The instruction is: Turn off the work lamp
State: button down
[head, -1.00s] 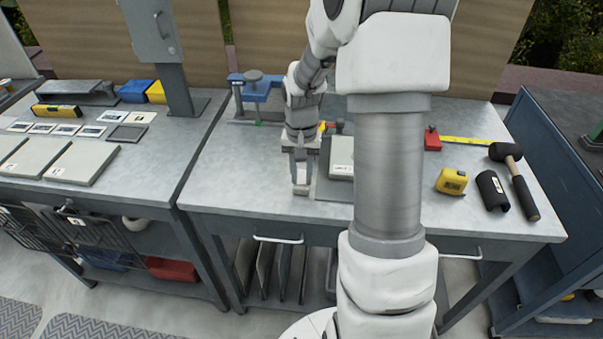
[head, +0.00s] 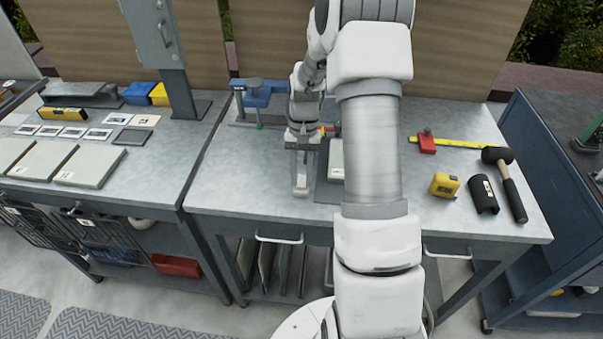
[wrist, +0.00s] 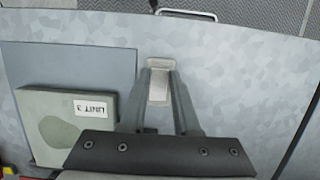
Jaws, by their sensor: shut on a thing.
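I cannot make out a work lamp in either view. My gripper (head: 300,185) points down over the front middle of the metal workbench (head: 240,185). In the wrist view my gripper (wrist: 159,85) is shut on a small pale grey piece (wrist: 158,86), which shows between the fingertips. I cannot tell what this piece is or whether it is fixed to the bench. A grey-green block labelled "UNIT 3" (wrist: 65,125) lies beside the fingers on a dark grey mat (wrist: 85,65). In the head view the same block (head: 336,160) is partly hidden behind my arm.
A yellow tape measure (head: 444,185), a black cylinder (head: 484,195), a mallet (head: 510,182) and a red block (head: 427,143) lie on the bench's right. A blue clamp-like tool (head: 258,90) stands at the back left. The bench's left front is clear.

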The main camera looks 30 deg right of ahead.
jog(key=c, duration=0.6)
grip_release()
jog(key=shift+c, duration=0.2)
jog(key=shift+r, duration=0.1)
jog(key=p+v, duration=0.1)
jog(key=v, duration=1.6)
jog(key=shift+w+r, duration=0.1)
jog(key=shift+r, duration=0.05)
